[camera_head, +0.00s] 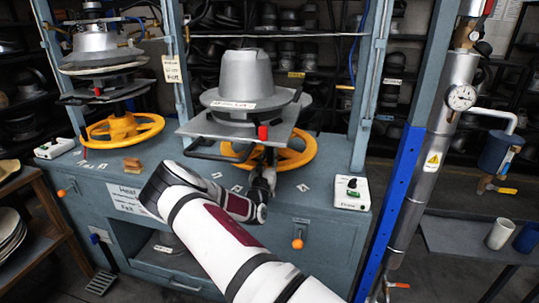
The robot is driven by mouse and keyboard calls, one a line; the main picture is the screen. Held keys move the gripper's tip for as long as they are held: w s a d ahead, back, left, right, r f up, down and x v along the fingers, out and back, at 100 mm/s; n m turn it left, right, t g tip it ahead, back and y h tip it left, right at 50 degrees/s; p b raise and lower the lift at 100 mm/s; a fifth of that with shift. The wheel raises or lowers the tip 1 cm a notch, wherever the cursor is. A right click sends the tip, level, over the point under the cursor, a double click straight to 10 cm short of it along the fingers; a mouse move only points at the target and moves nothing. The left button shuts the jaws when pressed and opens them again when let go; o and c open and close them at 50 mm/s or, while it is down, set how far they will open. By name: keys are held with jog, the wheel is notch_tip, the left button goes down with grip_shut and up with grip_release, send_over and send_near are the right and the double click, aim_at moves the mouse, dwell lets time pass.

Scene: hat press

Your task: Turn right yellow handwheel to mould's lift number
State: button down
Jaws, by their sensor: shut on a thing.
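The right yellow handwheel (303,157) lies flat under the right press plate, above the blue-grey bench. My gripper (265,173) is at the front part of its rim and is shut on it; the fingertips are partly hidden. A grey hat-shaped mould (243,75) sits above on the right press plate (215,126). A white label (233,105) on the mould's brim carries writing too small to read. A red marker (263,132) shows at the plate's front edge. White number tags (302,188) lie on the bench around the wheel; their figures are not legible.
A second press with a left yellow handwheel (123,130) stands at the left. A white control box (351,192) sits at the bench's right end. A blue post (397,205) and a steel pipe with a gauge (460,97) stand at the right.

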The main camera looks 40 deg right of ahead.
jog(key=c, duration=1.4)
grip_release()
jog(key=shift+s+d, duration=0.15)
jog(key=shift+d, duration=0.1)
jog(key=shift+c, duration=0.2)
jog(key=shift+a, duration=0.15)
jog(key=v, duration=1.2)
jog(key=shift+f, duration=0.1)
